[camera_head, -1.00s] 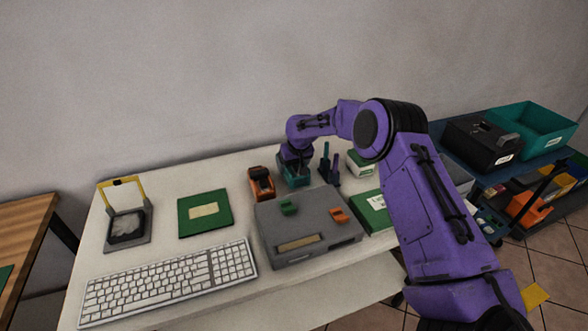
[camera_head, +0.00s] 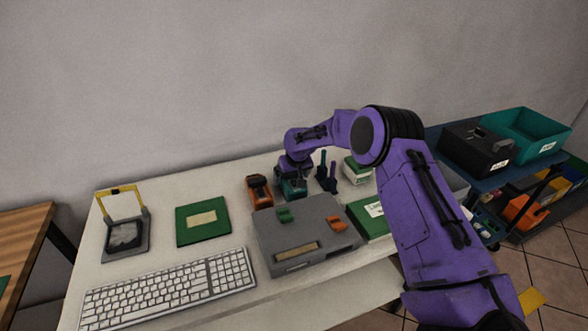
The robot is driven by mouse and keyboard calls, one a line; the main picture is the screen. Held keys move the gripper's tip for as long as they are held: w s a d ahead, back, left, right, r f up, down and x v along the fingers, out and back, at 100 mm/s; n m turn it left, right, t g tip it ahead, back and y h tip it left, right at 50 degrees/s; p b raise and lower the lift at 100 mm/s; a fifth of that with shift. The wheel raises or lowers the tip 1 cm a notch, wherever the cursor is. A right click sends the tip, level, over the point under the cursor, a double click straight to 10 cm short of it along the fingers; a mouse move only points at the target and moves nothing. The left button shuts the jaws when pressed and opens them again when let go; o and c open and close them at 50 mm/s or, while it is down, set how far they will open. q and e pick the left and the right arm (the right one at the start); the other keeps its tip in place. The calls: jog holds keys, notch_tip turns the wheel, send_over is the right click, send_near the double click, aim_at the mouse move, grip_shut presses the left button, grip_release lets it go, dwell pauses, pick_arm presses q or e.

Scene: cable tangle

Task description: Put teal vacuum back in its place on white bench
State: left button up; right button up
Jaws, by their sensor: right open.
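The teal vacuum (camera_head: 293,191) is a small teal and dark block on the white bench (camera_head: 170,262), behind the grey box and just right of an orange and black device. My right gripper (camera_head: 293,182) reaches down from above onto its top. The jaws are open; the wrist hides the vacuum's upper part, and I cannot tell whether the fingers touch it. My left gripper is out of view.
The orange device (camera_head: 259,191) is close on the left. Dark upright tools (camera_head: 327,173) and a green-and-white box (camera_head: 357,170) are on the right. The grey box (camera_head: 310,235) is in front. A green book (camera_head: 203,220) and keyboard (camera_head: 170,290) lie left.

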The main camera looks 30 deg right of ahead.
jog(key=b+v, duration=0.1)
jog(key=v, duration=0.9)
jog(key=shift+s, duration=0.1)
